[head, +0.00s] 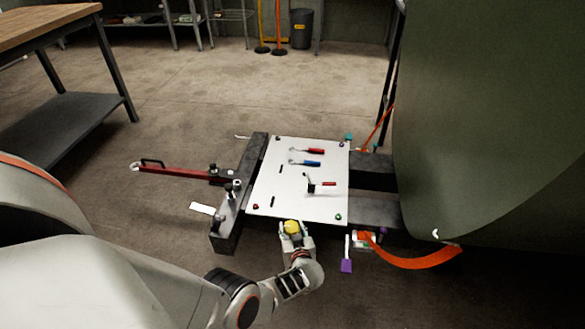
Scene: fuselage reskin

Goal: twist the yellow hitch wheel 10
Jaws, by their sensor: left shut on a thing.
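The yellow hitch wheel (291,227) shows as a small yellow knob just below the near edge of the white panel. My left gripper (293,232) comes up from below and is shut on the yellow wheel. Its fingers hide part of the wheel's sides and whatever lies under it. My left arm fills the lower left of the head view. My right gripper does not show.
A white panel (275,190) with red and blue handled tools lies on a dark frame (226,238). A red tow bar (180,173) sticks out left. A large green fuselage (490,120) stands at right. An orange strap (415,261) hangs near it. A wooden table (45,22) is upper left.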

